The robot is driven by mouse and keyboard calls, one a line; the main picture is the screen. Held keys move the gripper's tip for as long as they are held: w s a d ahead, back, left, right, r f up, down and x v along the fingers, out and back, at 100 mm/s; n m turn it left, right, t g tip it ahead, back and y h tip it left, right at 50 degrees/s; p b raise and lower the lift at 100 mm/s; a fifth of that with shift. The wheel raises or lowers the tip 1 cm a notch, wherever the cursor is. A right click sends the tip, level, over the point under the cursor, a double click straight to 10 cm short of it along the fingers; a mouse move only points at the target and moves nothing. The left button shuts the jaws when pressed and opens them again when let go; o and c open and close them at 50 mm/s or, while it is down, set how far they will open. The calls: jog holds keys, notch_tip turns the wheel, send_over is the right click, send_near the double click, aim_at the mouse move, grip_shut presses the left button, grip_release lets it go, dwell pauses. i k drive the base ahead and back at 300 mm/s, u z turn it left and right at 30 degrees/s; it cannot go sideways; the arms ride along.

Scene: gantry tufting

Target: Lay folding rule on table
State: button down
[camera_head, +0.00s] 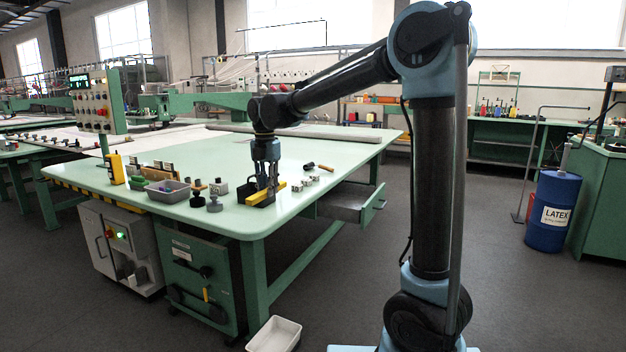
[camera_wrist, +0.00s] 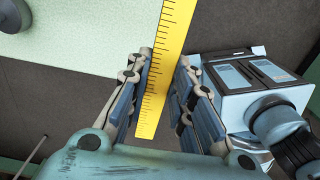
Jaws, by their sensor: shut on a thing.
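The folding rule (camera_wrist: 172,40) is a yellow strip with dark graduations. It stands between the two fingers of my gripper (camera_wrist: 165,60) in the wrist view, and my gripper is shut on it. In the head view my gripper (camera_head: 267,185) points down at the front corner of the pale green table (camera_head: 230,218), with the yellow rule (camera_head: 281,186) showing at its fingertips. A small black tray sits directly behind and below the fingers. I cannot tell whether the rule touches the tabletop. In the wrist view the table's edge (camera_wrist: 80,66) and dark floor lie behind it.
A grey bin (camera_head: 168,192) and dark weights (camera_head: 214,204) stand left of my gripper. A dark-handled tool (camera_head: 318,167) and small metal pieces (camera_head: 308,182) lie to its right. An open drawer (camera_head: 345,203) juts from the table's right side.

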aim_at(291, 183)
jog(key=i, duration=1.45)
